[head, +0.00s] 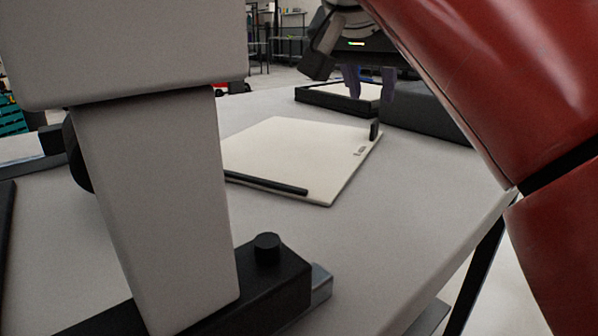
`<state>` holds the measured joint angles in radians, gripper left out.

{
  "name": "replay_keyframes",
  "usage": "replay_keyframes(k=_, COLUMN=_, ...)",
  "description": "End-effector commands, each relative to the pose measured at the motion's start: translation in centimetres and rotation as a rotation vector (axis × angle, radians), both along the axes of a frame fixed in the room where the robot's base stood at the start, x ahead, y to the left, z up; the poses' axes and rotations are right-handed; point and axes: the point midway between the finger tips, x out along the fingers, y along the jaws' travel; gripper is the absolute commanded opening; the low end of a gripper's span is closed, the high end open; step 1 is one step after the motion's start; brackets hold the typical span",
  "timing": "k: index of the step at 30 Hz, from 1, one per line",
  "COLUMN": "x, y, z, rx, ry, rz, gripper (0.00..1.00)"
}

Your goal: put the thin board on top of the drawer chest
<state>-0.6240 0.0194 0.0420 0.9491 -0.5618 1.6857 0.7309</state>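A thin, flat cream-white board (285,153) lies on the grey table, with a black strip (265,184) along its near edge and a small black upright piece at its right corner. My gripper (370,86) hangs beyond the board at the back, pointing down. Its two purple-grey fingers are apart, with nothing visibly held between them. A low dark grey box (425,116) stands just right of the fingers, partly hidden by my red arm. I cannot tell whether it is the drawer chest; no drawer fronts show.
A tall light grey post (160,200) on a black base hides the left side. The table (370,235) is bare right of the board, up to its right edge.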

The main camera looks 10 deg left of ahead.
Motion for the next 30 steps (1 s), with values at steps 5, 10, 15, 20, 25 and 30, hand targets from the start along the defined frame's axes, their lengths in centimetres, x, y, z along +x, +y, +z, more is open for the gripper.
replay_keyframes(k=5, x=-1.4, y=-0.4, z=-1.4, rx=-0.015, ry=-0.067, rz=0.006, gripper=0.32)
replay_keyframes(k=10, x=-0.5, y=-0.7, z=-2.3, rx=-0.018, ry=-0.075, rz=0.004, gripper=0.32)
replay_keyframes(k=15, x=0.6, y=-0.9, z=-3.4, rx=-0.017, ry=-0.074, rz=0.005, gripper=0.32)
replay_keyframes(k=20, x=2.0, y=-0.9, z=-4.9, rx=-0.017, ry=-0.073, rz=0.004, gripper=0.32)
replay_keyframes(k=25, x=3.6, y=-1.3, z=-6.5, rx=-0.017, ry=-0.073, rz=0.004, gripper=0.32)
replay_keyframes(k=30, x=3.9, y=-1.4, z=-6.6, rx=-0.017, ry=-0.074, rz=0.006, gripper=0.32)
